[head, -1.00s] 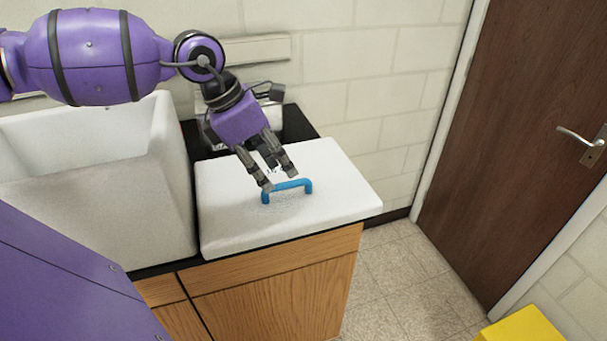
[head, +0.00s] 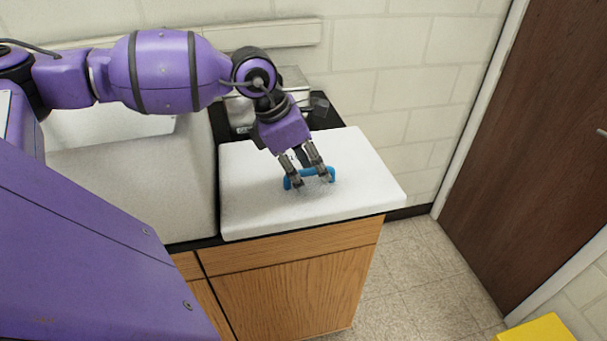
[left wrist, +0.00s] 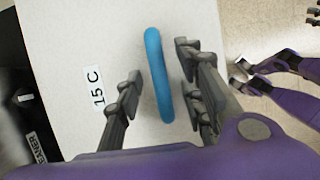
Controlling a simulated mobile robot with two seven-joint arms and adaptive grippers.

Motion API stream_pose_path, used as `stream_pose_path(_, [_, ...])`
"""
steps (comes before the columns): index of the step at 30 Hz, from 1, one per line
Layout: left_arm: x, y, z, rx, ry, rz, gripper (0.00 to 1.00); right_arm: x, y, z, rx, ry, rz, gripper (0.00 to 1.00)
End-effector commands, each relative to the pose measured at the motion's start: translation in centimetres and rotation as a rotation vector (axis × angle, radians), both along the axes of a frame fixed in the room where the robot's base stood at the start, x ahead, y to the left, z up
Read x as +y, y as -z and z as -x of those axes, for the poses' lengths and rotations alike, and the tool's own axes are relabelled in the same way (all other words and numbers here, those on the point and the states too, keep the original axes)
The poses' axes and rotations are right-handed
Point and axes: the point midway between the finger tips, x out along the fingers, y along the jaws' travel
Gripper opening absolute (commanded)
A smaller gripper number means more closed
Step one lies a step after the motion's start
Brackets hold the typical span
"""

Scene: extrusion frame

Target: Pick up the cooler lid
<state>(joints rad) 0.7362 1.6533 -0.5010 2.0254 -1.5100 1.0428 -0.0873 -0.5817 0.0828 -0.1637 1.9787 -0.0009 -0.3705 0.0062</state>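The cooler lid (head: 250,208) is a white slab with a raised blue handle (head: 317,172), lying flat over the counter. The lid (left wrist: 85,45) and its handle (left wrist: 157,70) also show in the left wrist view. My left gripper (head: 310,182) points down at the handle. In the left wrist view, its fingers (left wrist: 158,66) stand apart, on either side of the handle, with gaps visible. My right gripper (left wrist: 240,75) shows small at the right of that view, its fingers apart and empty. It is outside the head view.
A white basin (head: 130,195) stands left of the lid. A wooden cabinet (head: 300,285) is underneath. A block wall (head: 390,75) is close behind. Tiled floor (head: 410,275) is free to the right, before a brown door (head: 535,140). A yellow object (head: 540,328) shows at the bottom right.

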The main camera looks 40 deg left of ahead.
Motion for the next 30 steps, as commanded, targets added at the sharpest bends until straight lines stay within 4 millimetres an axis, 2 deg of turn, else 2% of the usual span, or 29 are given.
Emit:
stream_pose_path(2, [0.0, 0.0, 0.0, 0.000, 0.000, 0.000, 0.36, 0.2, 0.0, -0.1, -0.001, 0.004, -0.003, 0.40])
stream_pose_path(10, [0.0, 0.0, 0.0, 0.000, 0.000, 0.000, 0.00, 0.3, 0.0, -0.1, -0.002, 0.005, -0.006, 0.40])
stream_pose_path(24, [0.0, -0.2, 0.0, -0.001, 0.000, -0.001, 0.00, 0.1, 0.0, 0.0, 0.000, -0.001, -0.001, 0.40])
stream_pose_path(26, [0.1, -0.7, 0.0, -0.001, 0.000, -0.002, 0.00, 0.0, 0.1, 0.1, 0.001, -0.001, 0.000, 0.40])
stream_pose_path(30, [0.0, -2.9, 0.0, -0.003, 0.001, -0.002, 0.00, 0.0, 0.4, 0.3, 0.006, -0.002, 0.002, 0.40])
